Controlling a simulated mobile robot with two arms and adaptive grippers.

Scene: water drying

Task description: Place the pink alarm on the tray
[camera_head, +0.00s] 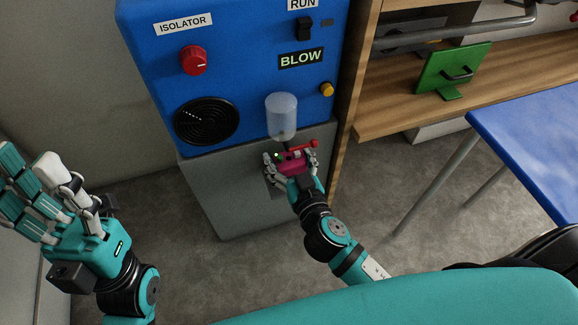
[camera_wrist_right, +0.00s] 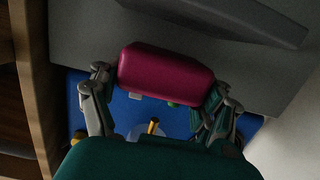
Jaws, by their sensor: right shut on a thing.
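The pink alarm (camera_head: 293,167) is a small magenta block with rounded edges, held in front of the blue machine. My right gripper (camera_head: 292,157) is shut on it, with fingers at both of its ends. In the right wrist view the alarm (camera_wrist_right: 165,75) fills the space between the fingers, its plain magenta side showing. My left gripper (camera_head: 38,180) is at the far left, fingers spread, open and empty, far from the alarm. I cannot make out a tray for certain in either view.
The blue machine (camera_head: 250,75) stands on a grey cabinet (camera_head: 225,195), with a clear bottle (camera_head: 282,115) at its front. A wooden shelf (camera_head: 400,112) holds a green panel with a handle (camera_head: 450,70). A blue table (camera_head: 530,130) is at the right. Open floor lies between.

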